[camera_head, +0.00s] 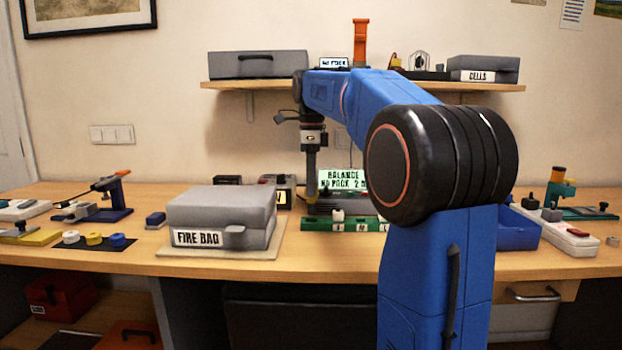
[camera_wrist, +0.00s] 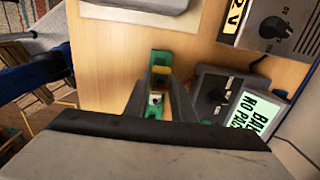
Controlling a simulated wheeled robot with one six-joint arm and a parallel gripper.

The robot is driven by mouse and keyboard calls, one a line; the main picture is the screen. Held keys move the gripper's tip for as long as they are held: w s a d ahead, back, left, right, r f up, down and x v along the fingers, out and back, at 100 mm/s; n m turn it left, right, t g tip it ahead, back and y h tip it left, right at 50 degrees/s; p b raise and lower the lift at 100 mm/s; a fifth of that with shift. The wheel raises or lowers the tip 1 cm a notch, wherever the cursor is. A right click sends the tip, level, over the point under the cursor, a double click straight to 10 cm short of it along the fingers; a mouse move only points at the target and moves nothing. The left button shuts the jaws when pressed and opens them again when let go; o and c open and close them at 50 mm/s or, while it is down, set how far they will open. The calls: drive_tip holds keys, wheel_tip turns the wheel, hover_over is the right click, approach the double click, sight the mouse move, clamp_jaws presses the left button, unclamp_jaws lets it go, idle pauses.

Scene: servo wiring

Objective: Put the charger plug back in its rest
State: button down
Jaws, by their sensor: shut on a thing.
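My gripper (camera_wrist: 158,104) is shut on a small yellow and white piece between its fingers, which looks like the charger plug (camera_wrist: 157,97); it is mostly hidden by the fingers. In the wrist view the green rest (camera_wrist: 161,57) runs under and between the fingers. I cannot tell whether the plug touches it. The charger (camera_head: 342,181) stands behind, its lit screen reading BALANCE, NO PACK.
A grey fire bag box (camera_head: 222,205) stands on a pale board to the left. A meter box with a knob (camera_wrist: 277,27) is near the charger. A blue tray (camera_head: 518,228) lies to the right, partly hidden by my arm. A shelf (camera_head: 222,86) hangs above.

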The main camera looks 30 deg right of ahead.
drive_tip(key=shift+f, duration=1.9)
drive_tip(key=shift+f, duration=1.3)
drive_tip(key=c, duration=1.4)
unclamp_jaws()
wheel_tip(320, 180, up, 17)
drive_tip(key=shift+r, duration=0.15)
drive_tip(key=shift+s, duration=0.15)
